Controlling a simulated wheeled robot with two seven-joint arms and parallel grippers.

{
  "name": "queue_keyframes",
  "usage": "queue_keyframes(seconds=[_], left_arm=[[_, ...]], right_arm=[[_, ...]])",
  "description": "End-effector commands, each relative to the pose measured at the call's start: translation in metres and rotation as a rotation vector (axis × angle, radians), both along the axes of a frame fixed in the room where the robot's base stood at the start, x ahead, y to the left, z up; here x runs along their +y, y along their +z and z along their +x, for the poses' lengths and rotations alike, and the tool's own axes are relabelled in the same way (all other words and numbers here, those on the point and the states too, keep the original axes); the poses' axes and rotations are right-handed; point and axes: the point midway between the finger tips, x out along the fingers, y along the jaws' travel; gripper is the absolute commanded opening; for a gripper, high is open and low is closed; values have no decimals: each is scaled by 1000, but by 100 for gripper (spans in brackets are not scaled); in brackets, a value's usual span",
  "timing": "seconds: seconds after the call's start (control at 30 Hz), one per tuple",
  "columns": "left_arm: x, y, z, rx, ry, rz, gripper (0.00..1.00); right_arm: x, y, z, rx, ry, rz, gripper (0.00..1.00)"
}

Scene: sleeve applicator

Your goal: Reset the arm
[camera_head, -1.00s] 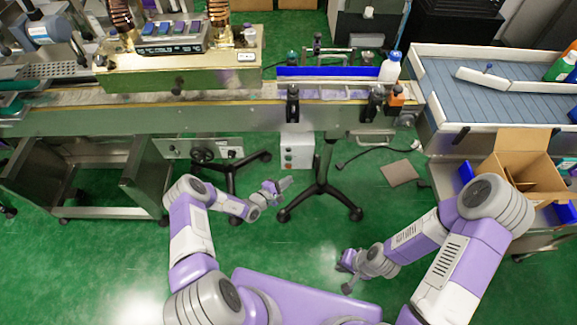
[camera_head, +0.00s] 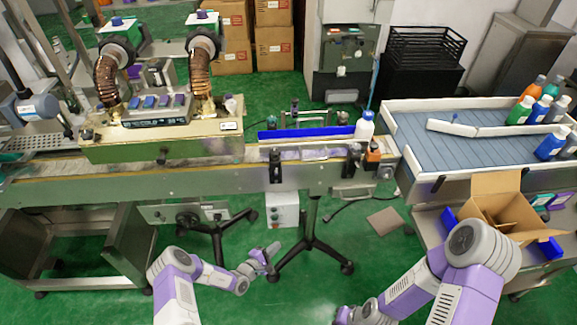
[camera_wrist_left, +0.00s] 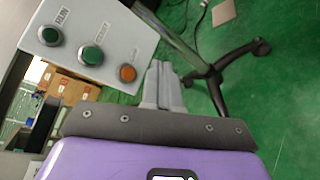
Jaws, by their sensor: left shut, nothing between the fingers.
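My left arm comes in from the lower left in the head view. Its gripper (camera_head: 266,260) is shut and empty, in front of the conveyor's underside, close to a grey control box (camera_head: 282,210) on the stand. In the left wrist view the shut fingers (camera_wrist_left: 163,84) point toward the floor and the stand's black leg, beside the control box (camera_wrist_left: 95,35) with two green buttons and an orange one. My right arm (camera_head: 455,285) is bent at the lower right. Its gripper is cut off by the bottom edge of the head view.
The conveyor (camera_head: 210,175) runs across the middle, with a white bottle (camera_head: 364,127) near its right end. A tray table (camera_head: 415,125) with several bottles stands at the right, above an open carton (camera_head: 497,205). Green floor lies around the black stand legs (camera_head: 312,245).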

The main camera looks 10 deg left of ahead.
Motion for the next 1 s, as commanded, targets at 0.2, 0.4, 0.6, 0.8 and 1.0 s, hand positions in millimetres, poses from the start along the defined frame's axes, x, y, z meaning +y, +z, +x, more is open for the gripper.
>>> queue_keyframes(seconds=[0.2, 0.4, 0.6, 0.8, 1.0], left_arm=[[-11, 3, -4, 15, -47, -7, 0], [-84, 17, -64, 173, -428, 1, 0], [-118, 27, -172, 417, -873, 195, 0], [-91, 39, -245, 540, -1126, 543, 0], [-62, 65, -265, 465, -1199, 885, 0]], right_arm=[[0, 0, 0, 0, 0, 0, 0], [0, 0, 0, 0, 0, 0, 0], [0, 0, 0, 0, 0, 0, 0], [0, 0, 0, 0, 0, 0, 0], [0, 0, 0, 0, 0, 0, 0]])
